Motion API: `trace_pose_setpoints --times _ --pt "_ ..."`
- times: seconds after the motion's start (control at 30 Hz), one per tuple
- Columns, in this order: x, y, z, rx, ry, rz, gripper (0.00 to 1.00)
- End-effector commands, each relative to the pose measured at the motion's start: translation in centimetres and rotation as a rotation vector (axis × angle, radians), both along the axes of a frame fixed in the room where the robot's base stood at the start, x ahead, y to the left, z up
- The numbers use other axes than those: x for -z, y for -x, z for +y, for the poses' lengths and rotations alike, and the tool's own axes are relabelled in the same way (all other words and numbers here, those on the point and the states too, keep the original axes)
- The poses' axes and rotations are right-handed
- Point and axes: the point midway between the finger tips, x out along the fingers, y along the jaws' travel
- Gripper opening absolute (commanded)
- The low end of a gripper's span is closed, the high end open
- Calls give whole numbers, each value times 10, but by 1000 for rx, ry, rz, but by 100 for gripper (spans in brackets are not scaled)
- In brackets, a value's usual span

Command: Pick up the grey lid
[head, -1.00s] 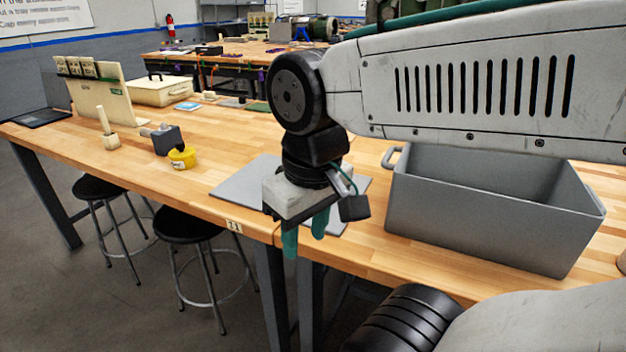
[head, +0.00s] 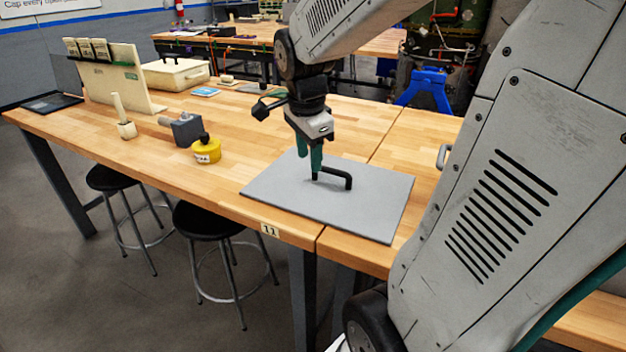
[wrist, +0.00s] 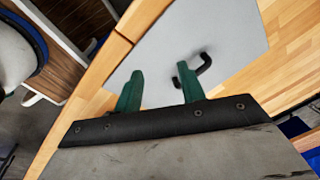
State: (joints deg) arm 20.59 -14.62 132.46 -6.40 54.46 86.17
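The grey lid (head: 290,197) is a flat square plate lying on the wooden bench, with a black bent handle (head: 337,180) on top. My gripper (head: 309,165) hangs over the lid, pointing down, beside the left end of the handle. In the wrist view, the green fingers of my gripper (wrist: 160,80) are spread apart with nothing between them. The lid (wrist: 220,35) fills the upper middle there.
A yellow pot (head: 207,155), a grey block (head: 187,131) and a pale post on a base (head: 127,130) stand left on the bench. A white case (head: 177,74) is farther back. My arm hides the right side, where a grey handle (head: 441,157) peeks out. Stools (head: 200,220) stand in front.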

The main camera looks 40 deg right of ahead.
Motion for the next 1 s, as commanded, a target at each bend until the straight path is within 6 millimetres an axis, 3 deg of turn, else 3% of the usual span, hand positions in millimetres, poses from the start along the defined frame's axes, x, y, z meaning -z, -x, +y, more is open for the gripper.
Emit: trace_pose_setpoints --times 0.03,0.1,0.2,0.33,0.5,1.0 --pt "9 -10 -22 167 -7 -10 40" --pt "20 -22 -47 388 -13 -37 40" --pt "33 -33 -78 649 -21 -73 40" --pt "47 -42 -105 875 -28 -109 40" --pt "58 -46 -118 988 -32 -128 40" --pt "122 -53 -125 990 -32 -126 40"
